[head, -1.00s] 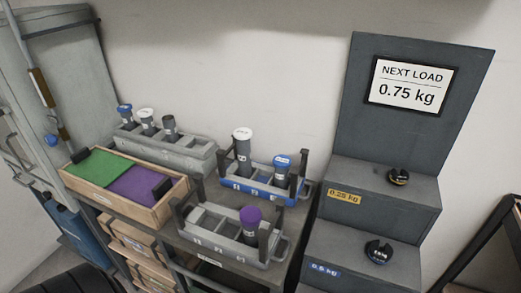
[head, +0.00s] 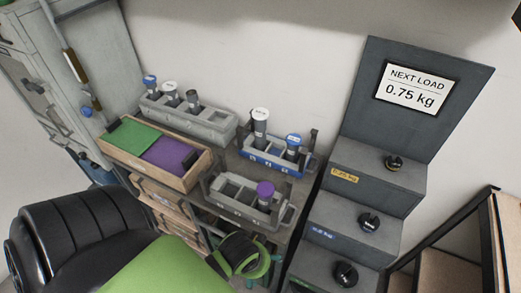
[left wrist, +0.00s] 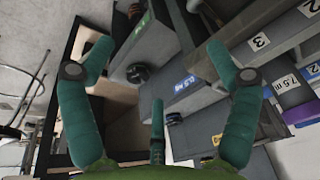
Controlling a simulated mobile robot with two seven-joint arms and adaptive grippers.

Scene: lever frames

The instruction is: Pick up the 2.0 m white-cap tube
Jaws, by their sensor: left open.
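One white-cap tube (head: 260,122) stands upright at the left end of the blue rack (head: 262,160). Another white-cap tube (head: 171,94) stands in the long grey rack (head: 205,125) at the back left. Their length marks are too small to read. My left gripper (head: 262,262) is in front of the shelf, below the front grey rack, apart from the tubes. It is open and empty; its green fingers (left wrist: 158,62) are spread in the left wrist view. No white cap is clear there. My right gripper is not in view.
The front grey rack (head: 240,208) holds a purple-cap tube (head: 265,190). A blue-cap tube (head: 293,145) shares the blue rack. A wooden tray (head: 190,179) with green and purple parts is left. Dark steps (head: 350,205) with round weights stand right.

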